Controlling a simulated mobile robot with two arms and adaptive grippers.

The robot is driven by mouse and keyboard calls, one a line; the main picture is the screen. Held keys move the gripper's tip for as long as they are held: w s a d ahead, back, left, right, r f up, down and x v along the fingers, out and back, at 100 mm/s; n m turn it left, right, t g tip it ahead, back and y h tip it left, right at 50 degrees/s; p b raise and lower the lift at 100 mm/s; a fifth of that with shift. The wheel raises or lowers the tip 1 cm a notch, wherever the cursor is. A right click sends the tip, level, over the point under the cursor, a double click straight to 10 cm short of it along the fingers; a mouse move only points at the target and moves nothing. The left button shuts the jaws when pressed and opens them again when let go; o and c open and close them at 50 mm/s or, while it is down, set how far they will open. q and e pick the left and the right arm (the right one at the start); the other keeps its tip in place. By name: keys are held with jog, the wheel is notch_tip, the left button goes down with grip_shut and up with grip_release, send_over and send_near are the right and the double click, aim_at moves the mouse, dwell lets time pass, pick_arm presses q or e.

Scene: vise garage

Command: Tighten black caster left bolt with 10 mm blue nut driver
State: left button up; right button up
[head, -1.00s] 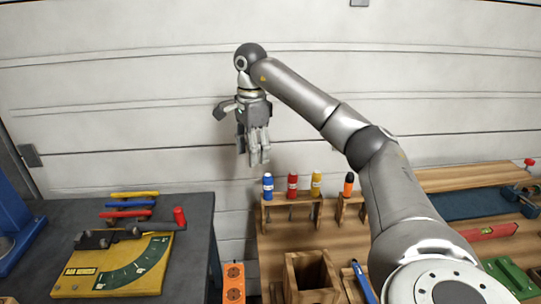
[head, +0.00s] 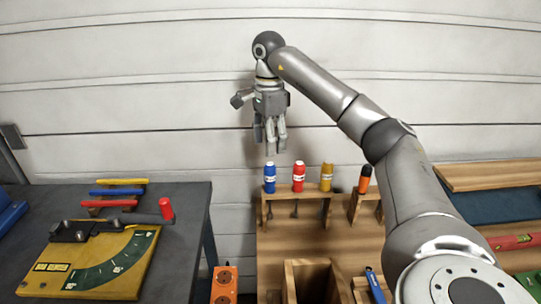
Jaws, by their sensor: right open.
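The blue nut driver (head: 269,178) stands upright in a small wooden rack (head: 290,195), at the left end of a row. A red-handled driver (head: 298,176) and a yellow-handled driver (head: 326,178) stand to its right. My right gripper (head: 270,150) points down with its fingers open and empty. In the picture its fingertips are just above the blue handle, apart from it; the distance in depth is hard to tell. My left gripper is not in view. No black caster or bolt shows here.
An orange-and-black handled tool (head: 365,180) stands in another wooden holder to the right. A wooden box (head: 312,272) sits in front. A dark table at left bears a yellow bending tool (head: 95,262) with a red knob. A gap separates the two tables.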

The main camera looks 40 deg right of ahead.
aim_at(270, 179)
jog(key=shift+w+d+f+b, duration=0.15)
jog(key=shift+f+b, duration=0.45)
jog(key=shift+f, duration=0.95)
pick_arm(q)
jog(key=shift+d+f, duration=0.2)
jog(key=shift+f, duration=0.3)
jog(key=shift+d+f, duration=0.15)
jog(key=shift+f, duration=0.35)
pick_arm(e)
notch_tip(270, 179, down, 10)
